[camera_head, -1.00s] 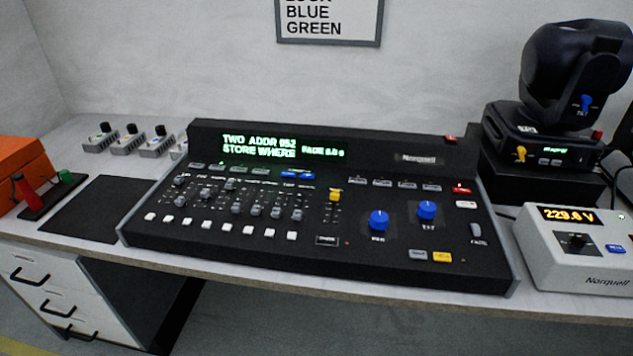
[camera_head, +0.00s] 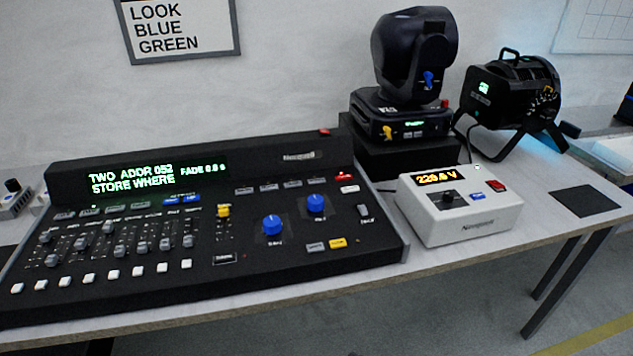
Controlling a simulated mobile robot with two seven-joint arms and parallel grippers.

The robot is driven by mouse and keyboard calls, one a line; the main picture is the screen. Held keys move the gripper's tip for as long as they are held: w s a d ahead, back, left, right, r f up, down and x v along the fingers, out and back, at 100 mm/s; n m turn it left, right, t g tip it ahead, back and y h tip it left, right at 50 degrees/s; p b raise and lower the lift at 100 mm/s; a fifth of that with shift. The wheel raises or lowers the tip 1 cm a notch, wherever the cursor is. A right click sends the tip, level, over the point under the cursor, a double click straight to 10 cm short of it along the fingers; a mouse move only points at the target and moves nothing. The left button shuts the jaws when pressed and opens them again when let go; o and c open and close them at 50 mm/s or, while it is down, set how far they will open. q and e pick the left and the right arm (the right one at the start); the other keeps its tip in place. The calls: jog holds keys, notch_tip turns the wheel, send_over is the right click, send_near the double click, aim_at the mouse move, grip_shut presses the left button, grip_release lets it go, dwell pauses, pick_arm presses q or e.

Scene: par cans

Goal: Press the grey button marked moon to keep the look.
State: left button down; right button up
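The black lighting console (camera_head: 330,270) stands on the bench at the left and centre. Its green display (camera_head: 157,173) reads "TWO ADDR 052", "STORE WHERE" and "FADE 0.0 s". Small grey buttons show in a row under the display and in a row at the upper right, such as this grey button (camera_head: 268,187). A grey button (camera_head: 316,247) sits beside a yellow button (camera_head: 338,243) near the front right. The button labels are too small to read, so I cannot tell which is marked moon. Neither of my grippers is in view.
Two blue knobs (camera_head: 272,224) stand up from the console. A white meter box (camera_head: 455,208) reading about 229 V is just right of it. A black moving-head lamp (camera_head: 415,60) and a black par can (camera_head: 512,92) stand behind. The wall sign (camera_head: 180,30) reads "LOOK BLUE GREEN".

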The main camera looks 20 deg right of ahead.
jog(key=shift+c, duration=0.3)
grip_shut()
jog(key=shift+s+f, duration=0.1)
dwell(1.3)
